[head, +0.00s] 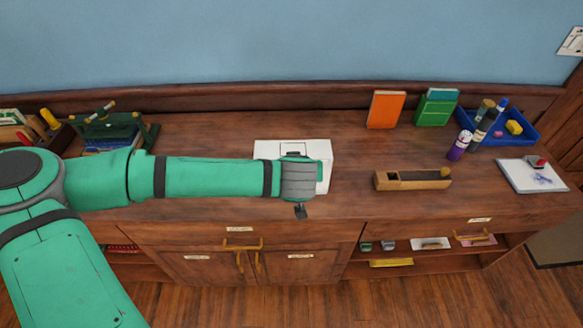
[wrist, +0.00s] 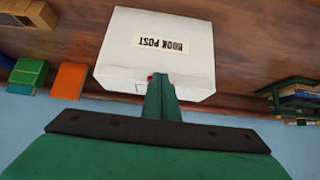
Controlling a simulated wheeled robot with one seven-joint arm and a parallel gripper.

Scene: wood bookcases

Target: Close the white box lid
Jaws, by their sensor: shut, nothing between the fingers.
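The white box (head: 325,150) stands on the wooden counter, partly hidden under my arm in the head view. In the wrist view the white box (wrist: 190,75) shows a broad flat white face with a "BOOK POST" label (wrist: 160,43), upside down. This face looks like the lid lying flat, but I cannot tell whether it is fully shut. My gripper (wrist: 158,79) is shut and empty, its green fingers over the box's wall-side edge. Whether they touch the box is unclear.
Right of the box are a wooden block-like tool (head: 425,180), an orange book (head: 385,109), green books (head: 435,107) and a blue tray (head: 528,137) with bottles. A dark green rack (head: 145,135) stands left. The counter between box and orange book is clear.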

